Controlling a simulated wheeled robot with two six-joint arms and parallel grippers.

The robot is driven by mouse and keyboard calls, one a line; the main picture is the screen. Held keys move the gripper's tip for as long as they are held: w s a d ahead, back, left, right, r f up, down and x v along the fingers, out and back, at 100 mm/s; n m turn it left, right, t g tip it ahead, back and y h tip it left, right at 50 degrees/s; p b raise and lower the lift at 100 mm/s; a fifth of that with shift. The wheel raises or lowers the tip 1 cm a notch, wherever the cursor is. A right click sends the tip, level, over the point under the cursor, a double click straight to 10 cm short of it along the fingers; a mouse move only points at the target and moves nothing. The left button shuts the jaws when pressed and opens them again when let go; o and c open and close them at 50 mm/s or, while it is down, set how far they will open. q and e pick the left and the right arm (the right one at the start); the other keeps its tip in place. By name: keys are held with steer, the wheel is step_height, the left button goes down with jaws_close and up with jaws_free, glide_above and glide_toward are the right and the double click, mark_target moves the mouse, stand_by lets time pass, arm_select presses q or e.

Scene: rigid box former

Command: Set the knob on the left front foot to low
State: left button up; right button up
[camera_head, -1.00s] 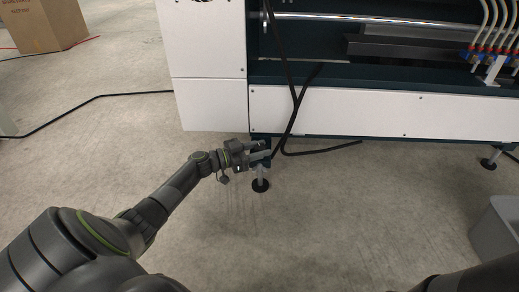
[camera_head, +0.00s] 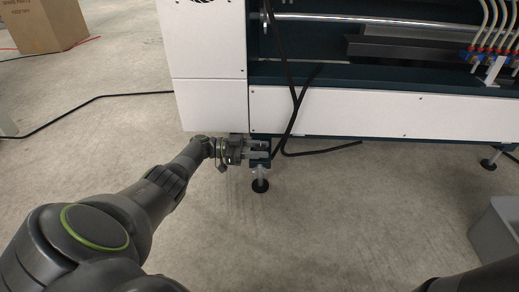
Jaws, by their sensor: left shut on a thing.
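The left front foot (camera_head: 260,185) of the machine is a metal stem on a round black pad on the floor, below the machine's lower left corner. My left gripper (camera_head: 262,150) is at the top of this foot, under the white panel, with its fingers pointing right. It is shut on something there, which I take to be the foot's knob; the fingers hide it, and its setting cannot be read. My right gripper is not in view; only a dark part of my right arm shows at the bottom right.
The machine's white lower panel (camera_head: 350,112) hangs just above the gripper. Black cables (camera_head: 291,125) hang down right of the foot. Another foot (camera_head: 489,163) stands at the right. A grey bin (camera_head: 497,232) is at the right edge, a cardboard box (camera_head: 42,25) at the top left. The floor between is clear.

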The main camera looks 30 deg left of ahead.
arm_select(q)
steer(key=shift+a, duration=0.1)
stand_by(0.5)
steer(key=o, duration=1)
